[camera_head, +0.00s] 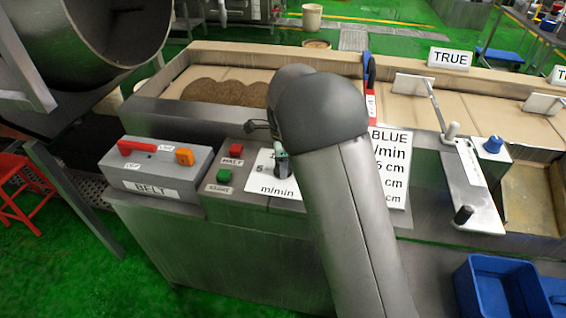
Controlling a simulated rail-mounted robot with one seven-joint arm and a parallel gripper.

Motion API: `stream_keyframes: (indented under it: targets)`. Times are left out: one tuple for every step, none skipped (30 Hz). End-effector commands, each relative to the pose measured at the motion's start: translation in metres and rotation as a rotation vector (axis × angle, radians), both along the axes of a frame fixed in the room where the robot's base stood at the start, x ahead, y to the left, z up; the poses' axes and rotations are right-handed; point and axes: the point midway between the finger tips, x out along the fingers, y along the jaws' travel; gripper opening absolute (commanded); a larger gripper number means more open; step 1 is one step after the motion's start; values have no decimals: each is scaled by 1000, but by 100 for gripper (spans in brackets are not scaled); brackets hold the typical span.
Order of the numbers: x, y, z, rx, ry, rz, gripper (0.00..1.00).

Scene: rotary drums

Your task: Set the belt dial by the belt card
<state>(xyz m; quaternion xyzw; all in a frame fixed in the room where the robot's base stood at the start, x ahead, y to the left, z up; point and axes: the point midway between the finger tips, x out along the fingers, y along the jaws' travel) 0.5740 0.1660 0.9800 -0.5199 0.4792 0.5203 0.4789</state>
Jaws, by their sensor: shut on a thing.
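The belt dial's white plate (268,187), marked "m/min" with a "5" showing, lies on the sloped panel. My gripper (281,166) points down at this plate and is shut on the dial's knob. My arm hides most of the knob and the plate's right part, so its pointer and setting cannot be read. The white belt card (393,170) stands just right of my arm. "BLUE", "/min" and several lines ending in "cm" show on it; their left parts are hidden behind my arm.
Left of the dial are a red button (236,150), a green button (224,175) and a grey BELT box (155,170) with a red handle and an orange knob. A belt with brown grain (225,92) runs behind.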

Motion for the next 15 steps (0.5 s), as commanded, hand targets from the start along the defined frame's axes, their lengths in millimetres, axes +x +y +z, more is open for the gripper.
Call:
stream_keyframes:
  targets:
    - [1, 0, 1, 1, -3, 0, 19]
    - [1, 0, 1, 1, -3, -1, 19]
    - [1, 0, 1, 1, -3, -1, 19]
    - [1, 0, 1, 1, -3, 0, 19]
    - [1, 0, 1, 1, -3, 0, 19]
    - [1, 0, 1, 1, -3, 0, 19]
    - [1, 0, 1, 1, -3, 0, 19]
    - [1, 0, 1, 1, -3, 0, 19]
    - [1, 0, 1, 1, -3, 0, 19]
    - [1, 0, 1, 1, -3, 0, 50]
    - [1, 0, 1, 1, -3, 0, 59]
    - [1, 0, 1, 1, -3, 1, 64]
    - [1, 0, 1, 1, -3, 0, 64]
    - [1, 0, 1, 0, -2, 1, 64]
    - [0, 0, 1, 0, -2, 1, 64]
